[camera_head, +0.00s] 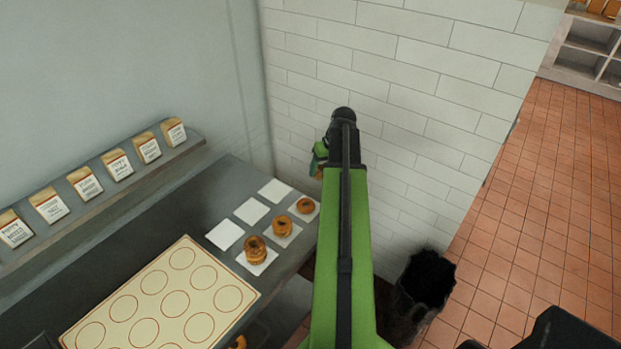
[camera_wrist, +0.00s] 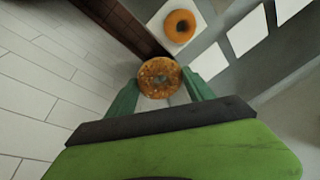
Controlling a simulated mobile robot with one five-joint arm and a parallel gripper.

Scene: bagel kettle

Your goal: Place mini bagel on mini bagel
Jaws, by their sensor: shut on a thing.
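My gripper (camera_wrist: 158,92) is shut on a speckled golden mini bagel (camera_wrist: 147,78), its green fingers on either side of it. In the head view, my gripper (camera_head: 319,160) is up beside the white tile wall, above and beyond the counter's end, with a bit of brown just visible at it. A plain orange-brown mini bagel (camera_wrist: 171,24) lies on a white square in the wrist view, apart from the held one. In the head view, a single bagel (camera_head: 305,205), another bagel (camera_head: 282,226) and a taller bagel stack (camera_head: 256,252) sit on white squares.
Two empty white squares (camera_head: 225,234) (camera_head: 249,211) and a third (camera_head: 274,191) lie behind the bagels on the dark counter (camera_head: 200,205). A cream board with circles (camera_head: 165,268) lies nearer. A shelf of labelled bags (camera_head: 118,164) runs along the left wall.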

